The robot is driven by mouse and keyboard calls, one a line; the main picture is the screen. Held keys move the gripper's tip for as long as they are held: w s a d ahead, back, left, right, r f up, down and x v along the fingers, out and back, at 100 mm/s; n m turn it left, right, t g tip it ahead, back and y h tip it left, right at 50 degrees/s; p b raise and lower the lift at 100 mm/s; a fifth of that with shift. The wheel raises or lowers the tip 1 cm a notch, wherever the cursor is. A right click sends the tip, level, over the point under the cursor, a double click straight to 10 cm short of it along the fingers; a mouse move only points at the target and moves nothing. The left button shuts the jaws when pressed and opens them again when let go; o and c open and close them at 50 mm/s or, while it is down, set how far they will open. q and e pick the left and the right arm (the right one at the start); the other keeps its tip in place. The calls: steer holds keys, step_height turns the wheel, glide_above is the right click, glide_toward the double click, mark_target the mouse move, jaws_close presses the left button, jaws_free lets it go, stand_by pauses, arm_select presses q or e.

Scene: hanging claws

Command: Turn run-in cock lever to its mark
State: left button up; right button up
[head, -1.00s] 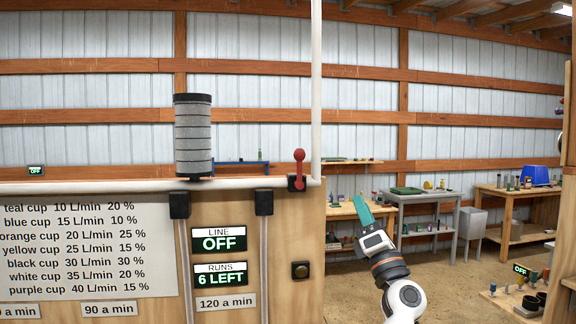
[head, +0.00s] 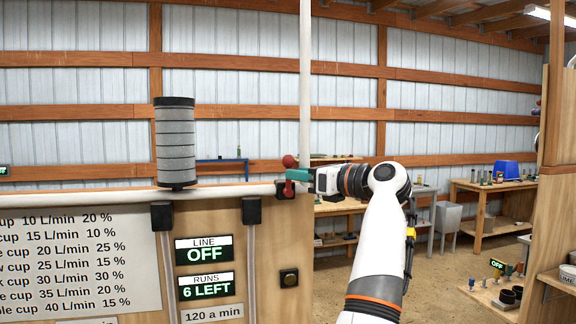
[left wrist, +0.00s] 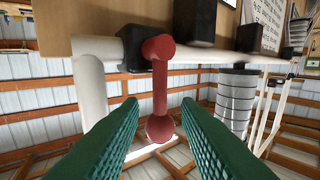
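The red run-in cock lever (head: 289,161) stands upright at the right end of the white pipe, on a black block, with a round knob at its top. My left gripper (head: 292,175) has green fingers and reaches the lever from the right. In the left wrist view, which is turned over, the red lever (left wrist: 160,88) runs between the two green fingers. The left gripper (left wrist: 160,108) is open, with a gap seen on each side of the lever. No mark for the lever can be made out. My right gripper is not in view.
The white pipe (head: 100,197) runs along the top of the wooden panel (head: 285,235). A vertical white pipe (head: 305,90) rises close behind the lever. A grey ringed cylinder (head: 175,142) stands to the left. The line sign (head: 204,249) reads OFF; the runs sign (head: 205,286) reads 6 LEFT.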

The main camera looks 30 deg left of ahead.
mark_target(289, 168)
arm_select(q)
steer(key=shift+w+a+p, duration=0.15)
steer(key=shift+a+p, duration=0.15)
steer(key=shift+a, duration=0.75)
steer(key=shift+w+a+p, duration=0.1)
steer(key=shift+a+p, duration=0.15)
steer(key=shift+a, duration=0.75)
steer(key=shift+c, duration=0.5)
jaws_close()
